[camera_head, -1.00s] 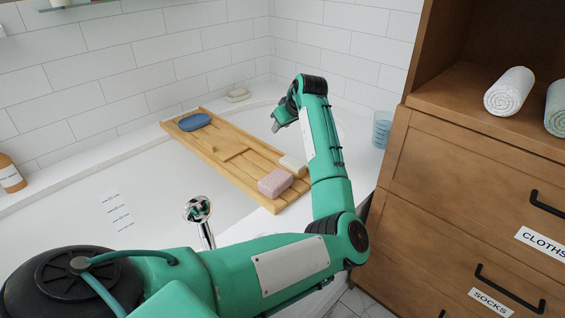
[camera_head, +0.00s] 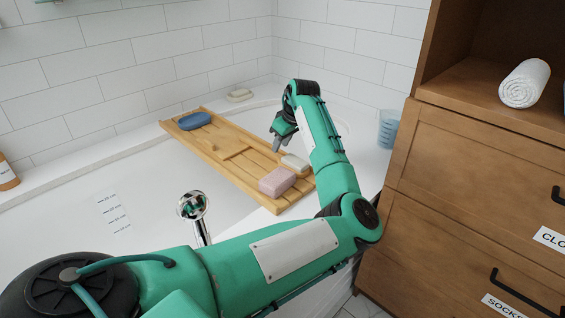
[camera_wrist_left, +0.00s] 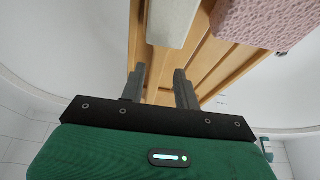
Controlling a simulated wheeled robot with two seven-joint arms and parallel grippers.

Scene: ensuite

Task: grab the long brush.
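I see no long brush in either view. My left gripper (camera_head: 281,130) hangs over the bath, above the right end of the wooden bath tray (camera_head: 227,157). In the left wrist view the same gripper (camera_wrist_left: 160,88) has its two fingers apart with nothing between them. Beyond the fingers there are the tray slats (camera_wrist_left: 207,62), a whitish bar (camera_wrist_left: 172,22) and a pink textured block (camera_wrist_left: 268,22). My right gripper is out of view.
The pink block (camera_head: 277,181), whitish bar (camera_head: 295,162) and a blue oval item (camera_head: 195,121) lie on the tray. A blue cup (camera_head: 387,129) stands at the bath's right corner. A chrome bath fitting (camera_head: 193,207) rises in front. A wooden cabinet (camera_head: 470,160) bounds the right.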

